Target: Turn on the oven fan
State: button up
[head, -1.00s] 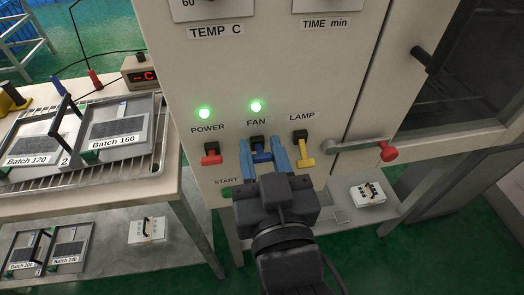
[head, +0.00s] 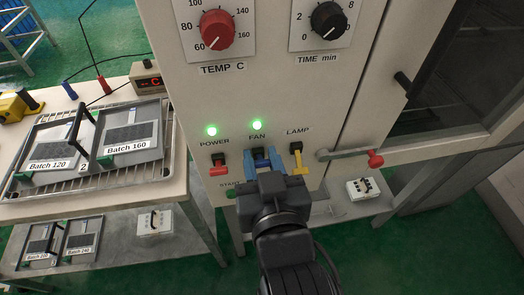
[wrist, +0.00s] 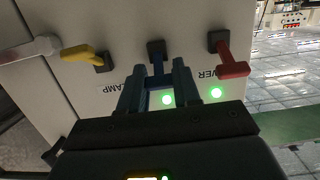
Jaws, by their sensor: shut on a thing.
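The oven's front panel has a row of three switches. The fan switch (head: 256,153) sits in the middle under the FAN label, with a blue lever mostly hidden by my fingers. The green light (head: 257,125) above FAN is lit. My gripper (head: 264,161) has its two blue fingers shut on the fan switch lever. In the wrist view the switch's dark base (wrist: 156,47) shows just beyond my fingertips (wrist: 158,74). The lever's exact tilt cannot be told.
The red power switch (head: 219,170) is close on the left, with its green light (head: 211,130) lit. The yellow lamp switch (head: 299,170) is close on the right. Batch trays (head: 62,165) lie on the left bench.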

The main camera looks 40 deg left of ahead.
jog(key=shift+r, duration=0.2)
jog(key=o, duration=1)
jog(key=shift+o, duration=0.2)
jog(key=shift+f, duration=0.1)
jog(key=b+v, duration=0.1)
jog(key=v, duration=0.6)
jog(key=shift+s+d, duration=0.25)
jog(key=s+d+f+m+t+h, duration=0.2)
jog(key=d+f+m+h, duration=0.1)
jog(key=d, duration=0.8)
jog(key=s+d+f+m+t+h, duration=0.2)
jog(key=d+f+h, duration=0.15)
jog(key=d, duration=0.65)
jog(key=s+d+r+m+h, duration=0.2)
jog(key=s+d+m+h, duration=0.2)
jog(key=s+d, duration=0.9)
jog(key=shift+s+r+m+t+h, duration=0.2)
jog(key=shift+s+m+t+h, duration=0.15)
jog(key=shift+h, duration=0.5)
